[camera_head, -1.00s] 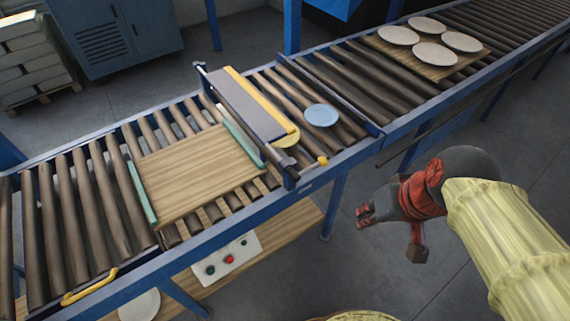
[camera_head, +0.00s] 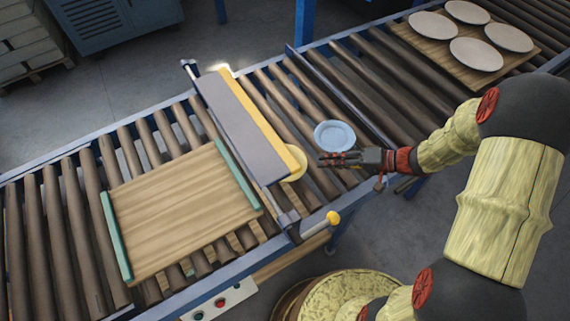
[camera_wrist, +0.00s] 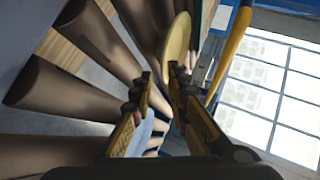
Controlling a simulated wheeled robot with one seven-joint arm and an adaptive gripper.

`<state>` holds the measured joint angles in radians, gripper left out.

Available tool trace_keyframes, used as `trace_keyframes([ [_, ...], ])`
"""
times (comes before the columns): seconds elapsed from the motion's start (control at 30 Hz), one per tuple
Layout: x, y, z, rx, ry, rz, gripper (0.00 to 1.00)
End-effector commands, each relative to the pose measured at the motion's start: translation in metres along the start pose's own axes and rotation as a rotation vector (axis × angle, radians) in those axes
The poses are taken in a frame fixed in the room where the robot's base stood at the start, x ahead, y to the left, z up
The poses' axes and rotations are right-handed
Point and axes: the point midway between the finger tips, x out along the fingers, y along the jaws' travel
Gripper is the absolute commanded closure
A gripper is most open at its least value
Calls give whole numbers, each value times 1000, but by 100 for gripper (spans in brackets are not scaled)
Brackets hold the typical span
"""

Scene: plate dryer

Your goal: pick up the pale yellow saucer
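The pale yellow saucer (camera_head: 297,163) shows beside the yellow-edged end of a raised grey bar, which hides part of it. In the wrist view the saucer (camera_wrist: 178,40) appears nearly edge-on, just beyond the fingertips and nearer the right finger. My gripper (camera_head: 322,159) is to the right of the saucer in the head view, with its fingers pointing left at it. In the wrist view the gripper (camera_wrist: 161,76) has a gap between its fingers, with nothing held. Whether a finger touches the saucer I cannot tell.
The grey bar (camera_head: 238,125) spans the roller conveyor. A light blue plate (camera_head: 335,134) lies right behind my gripper. A wooden board (camera_head: 180,210) with green edges is at left. Several pale plates sit on a board (camera_head: 444,62) at far right. A yellow knob (camera_head: 333,217) stands in front.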

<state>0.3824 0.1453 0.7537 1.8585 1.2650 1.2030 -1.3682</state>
Motion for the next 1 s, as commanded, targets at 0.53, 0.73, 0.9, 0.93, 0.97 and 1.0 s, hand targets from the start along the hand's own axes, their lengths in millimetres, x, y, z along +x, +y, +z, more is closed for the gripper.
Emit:
trace_keyframes([
  [0.53,66,-3,-6,-1,-5,2,84],
  [0.73,69,-4,-8,0,-2,2,84],
  [0.9,69,-4,-8,0,-3,2,87],
  [0.93,69,-4,-8,0,-3,2,89],
  [0.97,69,-4,-8,0,-3,2,90],
  [1.0,69,-4,-8,0,-3,2,93],
])
